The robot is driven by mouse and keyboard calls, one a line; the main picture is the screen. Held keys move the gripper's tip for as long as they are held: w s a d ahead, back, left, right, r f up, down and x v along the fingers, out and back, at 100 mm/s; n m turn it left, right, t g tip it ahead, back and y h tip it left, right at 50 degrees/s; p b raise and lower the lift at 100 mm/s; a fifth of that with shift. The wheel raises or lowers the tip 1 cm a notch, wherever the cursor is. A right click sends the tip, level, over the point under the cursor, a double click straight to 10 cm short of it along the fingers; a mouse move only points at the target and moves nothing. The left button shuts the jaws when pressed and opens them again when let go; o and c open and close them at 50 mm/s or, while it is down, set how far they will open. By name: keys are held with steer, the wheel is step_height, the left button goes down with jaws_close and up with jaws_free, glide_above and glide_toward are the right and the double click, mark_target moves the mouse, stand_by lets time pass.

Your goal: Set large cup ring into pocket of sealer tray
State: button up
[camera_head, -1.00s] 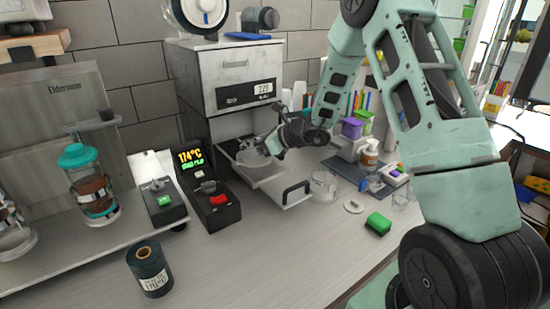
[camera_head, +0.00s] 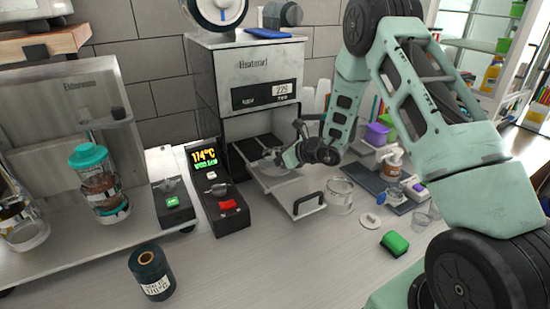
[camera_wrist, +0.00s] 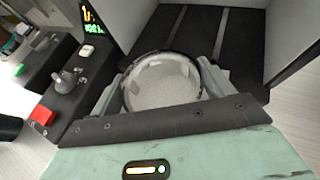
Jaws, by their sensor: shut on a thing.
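The sealer tray (camera_head: 293,193) is pulled out of the front of the grey sealer (camera_head: 262,80), with its black handle toward the front right. My gripper (camera_head: 277,158) reaches in from the right, low over the tray. It is shut on the large cup ring (camera_wrist: 162,80), a pale, clear round piece between the fingers in the wrist view. In the head view the ring (camera_head: 279,171) is small and partly hidden by the gripper. The tray pocket is covered by the ring and gripper, so I cannot tell whether the ring is seated in it.
A black control box (camera_head: 220,195) with a lit display stands left of the tray. A clear cup (camera_head: 340,196) stands to the right. A white disc (camera_head: 370,220) and a green block (camera_head: 394,244) lie at front right. The front middle of the counter is clear.

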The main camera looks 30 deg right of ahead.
steer(key=shift+f, duration=0.85)
steer(key=shift+f+b, duration=0.35)
steer(key=o, duration=1)
steer(key=shift+o, duration=0.2)
steer(key=shift+r, duration=0.15)
